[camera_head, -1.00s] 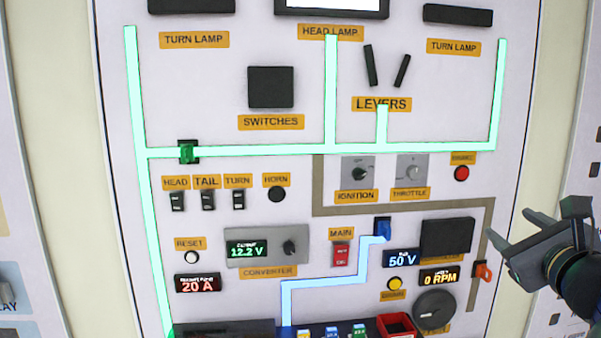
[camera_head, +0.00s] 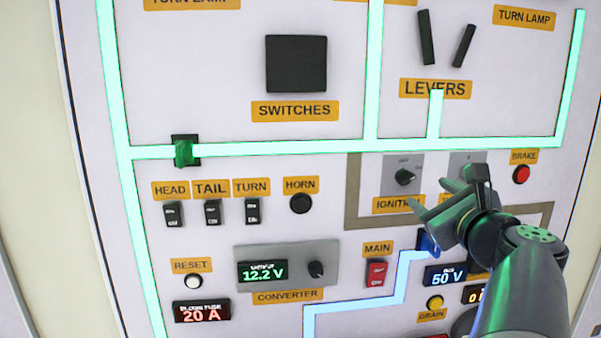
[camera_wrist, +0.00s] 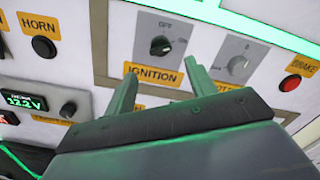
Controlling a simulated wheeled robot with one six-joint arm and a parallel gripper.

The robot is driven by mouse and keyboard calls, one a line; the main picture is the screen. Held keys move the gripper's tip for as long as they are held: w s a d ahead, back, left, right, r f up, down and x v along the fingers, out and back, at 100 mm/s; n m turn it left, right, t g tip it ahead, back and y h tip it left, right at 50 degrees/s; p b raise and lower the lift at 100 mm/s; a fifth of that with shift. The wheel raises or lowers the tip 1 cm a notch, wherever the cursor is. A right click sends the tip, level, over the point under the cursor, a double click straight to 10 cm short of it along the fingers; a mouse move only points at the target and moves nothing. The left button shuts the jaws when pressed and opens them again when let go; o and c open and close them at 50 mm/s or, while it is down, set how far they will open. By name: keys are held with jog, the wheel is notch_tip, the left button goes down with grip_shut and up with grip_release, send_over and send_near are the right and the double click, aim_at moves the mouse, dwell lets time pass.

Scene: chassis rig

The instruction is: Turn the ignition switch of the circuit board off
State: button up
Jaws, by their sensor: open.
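The ignition switch (camera_head: 404,177) is a black rotary knob on a grey square plate, at the right middle of the circuit board (camera_head: 230,180). In the wrist view the ignition knob (camera_wrist: 161,45) sits above its orange IGNITION label, with "OFF" printed above it. The knob's pointer is turned to the right of the OFF mark. My gripper (camera_head: 428,194) is open and empty, just below and right of the ignition switch, and covers part of its label. In the wrist view my gripper (camera_wrist: 158,88) has its two fingers spread below the knob, apart from it.
The throttle knob (camera_wrist: 238,65) is right of the ignition, with the red brake button (camera_wrist: 290,83) beyond it. The horn button (camera_head: 301,203) is to the left. The converter (camera_head: 286,266) and red main switch (camera_head: 377,273) are below. A lit blue line (camera_head: 350,305) runs beneath.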

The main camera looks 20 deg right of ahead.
aim_at(408, 180)
jog(key=p+x, duration=0.1)
jog(key=x, duration=0.8)
jog(key=shift+w+p, duration=0.3)
jog(key=c, duration=0.9)
